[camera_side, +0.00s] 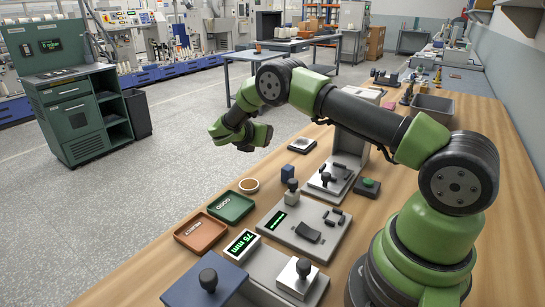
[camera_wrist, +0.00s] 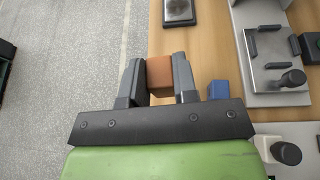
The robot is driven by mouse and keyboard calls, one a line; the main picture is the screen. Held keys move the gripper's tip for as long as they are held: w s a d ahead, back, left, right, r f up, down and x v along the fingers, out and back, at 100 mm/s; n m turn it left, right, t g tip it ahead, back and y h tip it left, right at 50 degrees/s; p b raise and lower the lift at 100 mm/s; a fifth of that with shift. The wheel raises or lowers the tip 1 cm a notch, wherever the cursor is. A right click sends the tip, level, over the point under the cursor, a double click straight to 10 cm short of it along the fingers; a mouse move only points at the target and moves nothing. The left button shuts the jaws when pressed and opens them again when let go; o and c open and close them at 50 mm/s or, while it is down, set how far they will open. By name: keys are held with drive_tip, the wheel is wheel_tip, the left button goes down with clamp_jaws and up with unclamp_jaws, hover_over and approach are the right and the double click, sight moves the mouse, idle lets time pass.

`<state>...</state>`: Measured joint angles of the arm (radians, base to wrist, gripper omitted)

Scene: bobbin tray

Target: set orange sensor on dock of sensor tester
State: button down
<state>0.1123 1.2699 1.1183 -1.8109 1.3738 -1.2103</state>
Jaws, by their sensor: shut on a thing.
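In the wrist view, my gripper (camera_wrist: 158,75) is shut on the orange sensor (camera_wrist: 160,73), a brownish-orange block held between both fingers. In the side view, my gripper (camera_side: 243,138) is raised at the left side of the bench, and the sensor cannot be made out there. A grey station with a light plate and dark corner blocks (camera_side: 327,180) stands to the right of it; it also shows in the wrist view (camera_wrist: 275,65). Another grey station with a green display (camera_side: 305,228) is nearer the camera. I cannot tell which one is the sensor tester.
A blue block (camera_side: 287,173) stands on the bench, also right of the fingers in the wrist view (camera_wrist: 218,90). A black-framed pad (camera_side: 302,145) lies farther back.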

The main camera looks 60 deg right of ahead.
drive_tip(key=s+a+r+n+t+y, duration=0.1)
drive_tip(key=s+a+r+n+t, duration=0.25)
drive_tip(key=a, duration=0.55)
drive_tip(key=s+a+r+n+t+y, duration=0.1)
drive_tip(key=s+a+r+n+t, duration=0.25)
drive_tip(key=a, duration=0.55)
drive_tip(key=s+d+f+m+g, duration=0.2)
drive_tip(key=s+d+f, duration=0.1)
drive_tip(key=s, duration=0.3)
drive_tip(key=s+d+f+m+g+h, duration=0.1)
drive_tip(key=s+d+f+m+g, duration=0.2)
drive_tip(key=s, duration=0.3)
drive_tip(key=s+d+f+m+g+h, duration=0.1)
drive_tip(key=s+d+f+m+g, duration=0.1)
drive_tip(key=s, duration=0.3)
drive_tip(key=shift+s+d+f+m+g, duration=0.2)
drive_tip(key=shift+d+f+g, duration=0.05)
drive_tip(key=shift+d+f, duration=0.2)
drive_tip(key=shift+s+d+f+m+g, duration=0.2)
drive_tip(key=shift+d+f+g, duration=0.1)
drive_tip(key=shift+d, duration=0.1)
drive_tip(key=shift+f, duration=2.2)
drive_tip(key=shift+f, duration=0.15)
drive_tip(key=shift+f, duration=0.15)
drive_tip(key=c, duration=0.9)
unclamp_jaws()
